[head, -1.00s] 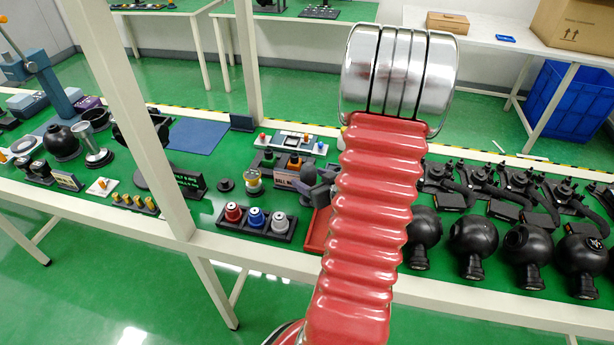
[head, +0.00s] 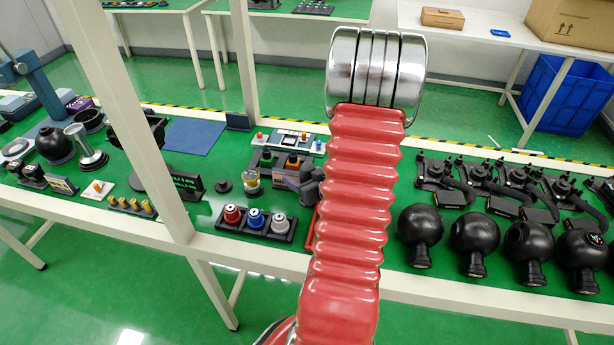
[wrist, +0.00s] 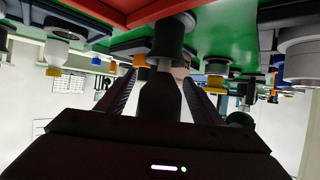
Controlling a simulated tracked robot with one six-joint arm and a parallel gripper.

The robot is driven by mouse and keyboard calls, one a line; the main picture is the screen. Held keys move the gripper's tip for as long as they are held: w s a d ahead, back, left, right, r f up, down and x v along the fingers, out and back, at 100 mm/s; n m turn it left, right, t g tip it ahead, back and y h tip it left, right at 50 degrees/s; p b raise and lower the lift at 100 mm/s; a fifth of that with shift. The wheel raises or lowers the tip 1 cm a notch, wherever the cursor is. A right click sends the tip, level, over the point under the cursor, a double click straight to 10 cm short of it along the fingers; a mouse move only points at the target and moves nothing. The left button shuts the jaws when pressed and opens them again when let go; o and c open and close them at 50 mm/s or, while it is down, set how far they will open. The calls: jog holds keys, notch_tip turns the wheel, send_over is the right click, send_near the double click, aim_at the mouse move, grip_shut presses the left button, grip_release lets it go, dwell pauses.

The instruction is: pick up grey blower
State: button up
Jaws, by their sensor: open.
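In the wrist view, which looks upside down, a dark grey shape that looks like the grey blower (wrist: 162,98) lies between the two fingers of my gripper (wrist: 160,90). The fingers are apart, and I see no clear grip on it. A dark round part (wrist: 175,38) sits beyond it, by the red tray (wrist: 130,14). In the head view my red arm hides the gripper's tips. A dark grey form (head: 309,184) shows just left of the arm; I cannot tell whether it is the blower or part of my gripper.
A black rack (head: 257,224) with red, blue and grey capped pieces stands left of the arm. Several black spheres (head: 420,225) stand to the right, with black arm-like devices (head: 440,180) behind. A white upright post (head: 140,120) and the table's front rail (head: 230,248) are nearby.

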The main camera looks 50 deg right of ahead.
jog(key=shift+c, duration=0.4)
jog(key=c, duration=1.1)
jog(key=shift+c, duration=0.2)
notch_tip(320, 180, up, 10)
dwell(0.6)
jog(key=o, duration=0.5)
jog(key=c, duration=0.5)
